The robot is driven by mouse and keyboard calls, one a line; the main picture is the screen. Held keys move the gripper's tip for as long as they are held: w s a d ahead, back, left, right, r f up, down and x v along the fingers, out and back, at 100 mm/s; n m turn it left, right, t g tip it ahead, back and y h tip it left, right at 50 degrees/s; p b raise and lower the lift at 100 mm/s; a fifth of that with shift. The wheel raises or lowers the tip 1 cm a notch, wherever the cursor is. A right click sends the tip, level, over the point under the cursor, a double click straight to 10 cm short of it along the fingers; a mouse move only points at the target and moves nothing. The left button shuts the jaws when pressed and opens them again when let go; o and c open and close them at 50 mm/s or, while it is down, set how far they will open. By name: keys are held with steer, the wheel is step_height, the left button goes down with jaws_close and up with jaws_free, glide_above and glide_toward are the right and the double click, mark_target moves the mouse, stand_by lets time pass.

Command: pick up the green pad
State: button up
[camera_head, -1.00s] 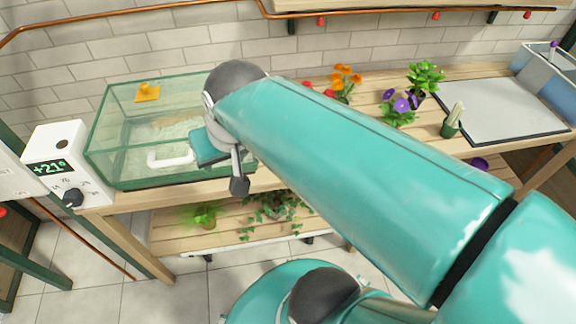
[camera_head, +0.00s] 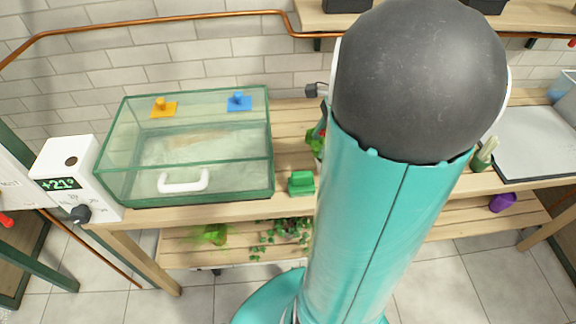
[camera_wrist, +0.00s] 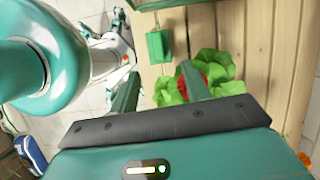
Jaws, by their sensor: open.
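The green pad (camera_head: 301,183) lies on the wooden table top near its front edge, just right of the glass tank. In the wrist view the green pad (camera_wrist: 159,46) shows as a small green block on the planks, beyond my fingertips. My gripper (camera_wrist: 154,78) is open, with its two fingers apart and nothing between them. The pad is apart from both fingers. In the head view my arm hides most of the gripper.
A leafy plant with red flowers (camera_wrist: 206,80) stands close beside the right finger. The glass tank (camera_head: 272,160) with a white handle carries an orange pad (camera_head: 163,108) and a blue pad (camera_head: 239,103). A white device (camera_head: 75,175) stands left of it.

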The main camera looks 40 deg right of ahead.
mark_target(303, 173)
steer(key=shift+m, duration=0.4)
steer(key=x, duration=0.8)
steer(key=shift+s+d+f, duration=0.25)
steer(key=shift+d+f, duration=0.1)
steer(key=shift+f, duration=0.1)
steer(key=shift+a+x, duration=0.2)
steer(key=shift+x, duration=1.15)
steer(key=shift+a+x, duration=0.2)
steer(key=shift+x, duration=1.2)
steer(key=shift+s+r, duration=0.1)
steer(key=shift+s, duration=0.05)
jaws_close()
